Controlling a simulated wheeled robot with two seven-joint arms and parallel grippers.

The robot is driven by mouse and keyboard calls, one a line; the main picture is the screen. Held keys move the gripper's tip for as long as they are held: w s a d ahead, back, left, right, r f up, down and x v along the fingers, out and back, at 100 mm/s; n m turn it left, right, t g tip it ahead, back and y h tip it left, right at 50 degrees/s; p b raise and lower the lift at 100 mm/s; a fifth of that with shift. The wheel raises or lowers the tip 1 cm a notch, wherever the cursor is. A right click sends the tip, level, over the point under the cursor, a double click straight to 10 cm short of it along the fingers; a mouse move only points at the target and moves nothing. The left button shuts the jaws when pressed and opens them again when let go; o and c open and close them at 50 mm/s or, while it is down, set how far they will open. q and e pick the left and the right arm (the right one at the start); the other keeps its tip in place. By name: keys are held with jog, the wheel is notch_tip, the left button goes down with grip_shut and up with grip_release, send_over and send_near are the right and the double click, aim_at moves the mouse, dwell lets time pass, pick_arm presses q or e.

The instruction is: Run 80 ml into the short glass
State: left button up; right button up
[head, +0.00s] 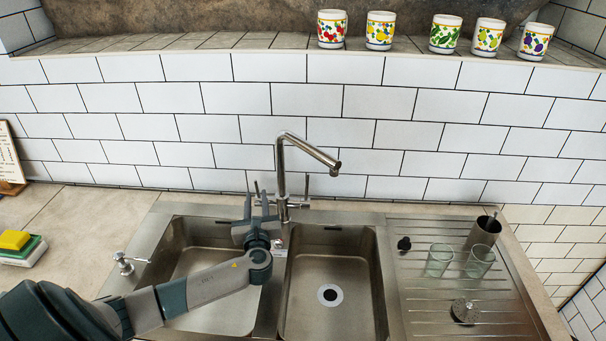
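Two clear glasses stand on the ribbed drainer right of the sink: a left glass (439,260) and a right glass (480,262). They look close in height, so I cannot tell which is the short one. The steel tap (282,165) rises behind the sink, its spout angled over the right basin; no water shows. A thin right lever (307,185) stands upright beside it. My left gripper (257,200) is at the tap's left side, fingers pointing up and apart, close to a thin left lever (256,187); contact is unclear. My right gripper is out of view.
The right basin (330,260) is empty, with a drain. A dark metal cup (484,232), a black stopper (404,244) and a round strainer (464,311) are on the drainer. A soap pump (124,263) and sponges (15,240) are at left. Patterned cups (445,34) line the ledge.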

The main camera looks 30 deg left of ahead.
aim_at(256, 182)
pick_arm(q)
jog(key=p+x, duration=0.2)
jog(key=x, duration=0.8)
jog(key=shift+r, duration=0.1)
jog(key=shift+w+a, duration=0.5)
jog(key=shift+c, duration=0.7)
grip_shut()
dwell(0.3)
